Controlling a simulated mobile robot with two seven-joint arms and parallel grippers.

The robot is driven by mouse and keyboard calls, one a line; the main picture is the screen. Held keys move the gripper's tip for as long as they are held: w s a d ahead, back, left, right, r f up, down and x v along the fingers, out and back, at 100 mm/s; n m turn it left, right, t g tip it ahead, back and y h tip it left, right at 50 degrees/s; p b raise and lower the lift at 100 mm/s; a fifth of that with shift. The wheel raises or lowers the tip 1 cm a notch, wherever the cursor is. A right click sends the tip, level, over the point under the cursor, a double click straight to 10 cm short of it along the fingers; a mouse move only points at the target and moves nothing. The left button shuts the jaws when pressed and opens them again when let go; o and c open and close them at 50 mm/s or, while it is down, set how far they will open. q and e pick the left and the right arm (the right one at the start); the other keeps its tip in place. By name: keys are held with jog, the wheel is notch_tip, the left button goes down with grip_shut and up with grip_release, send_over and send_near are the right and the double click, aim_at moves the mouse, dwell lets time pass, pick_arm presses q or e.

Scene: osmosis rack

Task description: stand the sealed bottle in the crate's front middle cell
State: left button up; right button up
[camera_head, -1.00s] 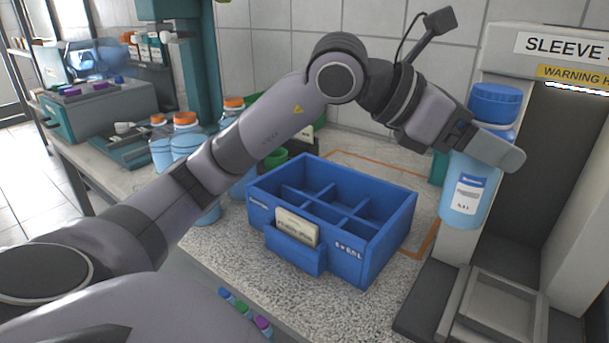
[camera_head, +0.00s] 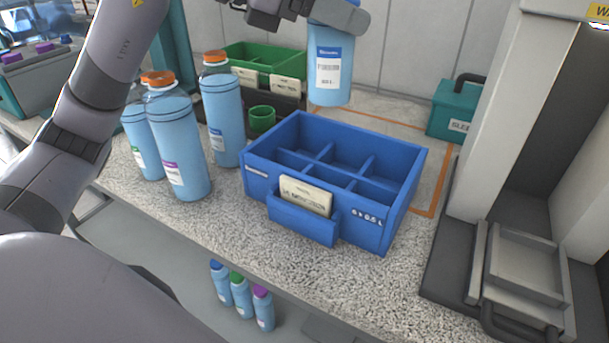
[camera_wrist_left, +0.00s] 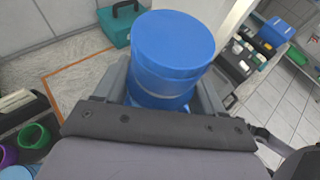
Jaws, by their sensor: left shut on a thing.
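The sealed bottle (camera_head: 329,70) is light blue with a white label, and it hangs upright above the back of the blue crate (camera_head: 378,237). The crate has two rows of three cells, and the cells in view look empty. Its front wall hides part of the front row. My right gripper is not in view.
Several orange-capped bottles (camera_head: 178,150) stand left of the crate. A green cup (camera_head: 262,118) and a green bin (camera_head: 265,60) are behind it. A teal case (camera_head: 455,108) stands at back right, and a grey machine (camera_head: 500,130) rises at the right.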

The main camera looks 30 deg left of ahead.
pick_arm(q)
notch_tip(320, 180, down, 20)
jog(key=b, duration=0.4)
jog(key=shift+a, duration=0.15)
jog(key=shift+r, duration=0.1)
jog(key=shift+f+b, duration=0.2)
jog(key=shift+b, duration=0.15)
jog(key=o, duration=1.3)
